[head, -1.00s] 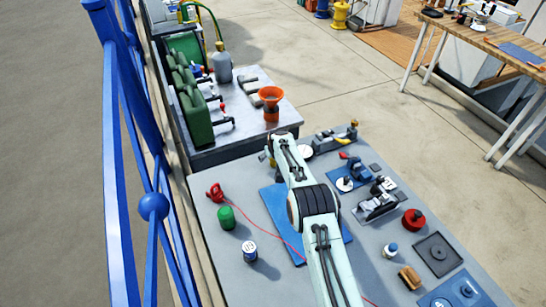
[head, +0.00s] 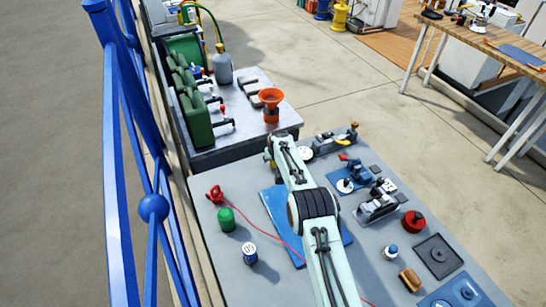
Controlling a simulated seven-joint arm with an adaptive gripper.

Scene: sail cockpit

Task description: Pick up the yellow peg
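No yellow peg can be made out for certain. A small yellow part (head: 343,139) shows on a grey device at the back edge of the near bench, and a yellow-topped piece (head: 354,126) stands at that device's right end. They are too small to identify. My arm reaches from the bottom of the head view over the blue mat to the bench's back edge. My gripper is hidden behind the arm's far end, so its fingers and anything between them do not show.
The near bench (head: 215,262) holds a green cylinder (head: 226,219), a white-labelled can (head: 250,252), a red clip (head: 215,194) with a red cord, and a red round part (head: 413,221). An orange funnel (head: 270,100) stands on the far bench. Blue railing (head: 118,190) runs along the left.

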